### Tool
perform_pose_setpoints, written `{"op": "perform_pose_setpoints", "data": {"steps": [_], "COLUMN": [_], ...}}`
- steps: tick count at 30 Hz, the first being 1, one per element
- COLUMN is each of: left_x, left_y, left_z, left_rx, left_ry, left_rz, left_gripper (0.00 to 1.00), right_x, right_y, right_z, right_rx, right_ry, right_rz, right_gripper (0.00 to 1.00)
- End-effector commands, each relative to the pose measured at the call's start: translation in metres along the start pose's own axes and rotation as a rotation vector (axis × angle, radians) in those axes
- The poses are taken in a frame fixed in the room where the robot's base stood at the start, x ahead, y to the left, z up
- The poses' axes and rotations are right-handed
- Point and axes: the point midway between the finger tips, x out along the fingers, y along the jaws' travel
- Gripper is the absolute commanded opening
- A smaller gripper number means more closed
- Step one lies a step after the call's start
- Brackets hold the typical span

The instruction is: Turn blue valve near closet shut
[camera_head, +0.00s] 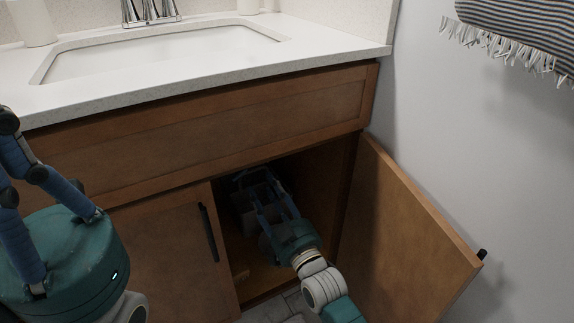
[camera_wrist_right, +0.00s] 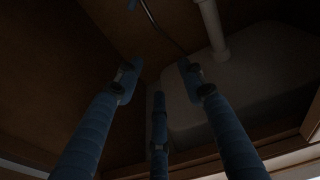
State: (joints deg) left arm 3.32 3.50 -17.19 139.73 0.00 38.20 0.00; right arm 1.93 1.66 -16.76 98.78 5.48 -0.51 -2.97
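My right gripper (camera_head: 262,185) reaches into the dark cabinet under the sink, through the open right-hand door. In the right wrist view its blue fingers (camera_wrist_right: 160,80) are spread apart with nothing between them. A small blue piece (camera_wrist_right: 132,5), perhaps the blue valve, shows at the top edge of that view, beyond the fingertips and beside a thin curved line (camera_wrist_right: 152,20). It is cut off and dim, so its position is unclear. The valve cannot be made out in the head view. My left gripper (camera_head: 8,155) is at the left edge, partly out of frame, outside the cabinet.
The open cabinet door (camera_head: 400,235) stands to the right of my right arm. The left door (camera_head: 165,255) is closed. The counter (camera_head: 330,45) with its sink (camera_head: 165,55) is above. A white pipe (camera_wrist_right: 212,30) and the basin underside (camera_wrist_right: 235,90) show inside the cabinet.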

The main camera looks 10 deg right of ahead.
Motion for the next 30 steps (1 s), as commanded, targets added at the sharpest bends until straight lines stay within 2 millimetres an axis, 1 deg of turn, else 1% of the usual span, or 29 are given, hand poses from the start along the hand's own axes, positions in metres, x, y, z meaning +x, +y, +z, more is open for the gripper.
{"op": "perform_pose_setpoints", "data": {"steps": [1,3,17,21,25,30], "left_x": [0.002,0.004,0.012,0.014,0.016,0.017], "left_y": [0.0,0.0,-0.001,-0.001,-0.001,-0.001], "left_z": [0.0,0.0,0.0,0.0,0.0,0.0], "left_rx": [0.0,0.0,0.0,0.0,0.0,0.0], "left_ry": [0.0,0.0,0.0,0.0,0.0,0.0], "left_rz": [0.0,0.0,0.0,0.0,0.0,0.0], "left_gripper": [0.0,0.0,0.0,0.0,0.0,0.0], "right_x": [-0.006,-0.013,-0.061,-0.069,-0.076,-0.082], "right_y": [0.0,0.0,-0.001,-0.002,-0.003,-0.004], "right_z": [-0.009,-0.022,-0.1,-0.125,-0.143,-0.157], "right_rx": [0.0,0.0,0.0,0.0,0.001,0.0], "right_ry": [0.015,0.039,0.18,0.249,0.298,0.338], "right_rz": [0.002,0.004,0.014,0.013,0.013,0.012], "right_gripper": [0.4,0.4,0.4,0.4,0.4,0.4]}}
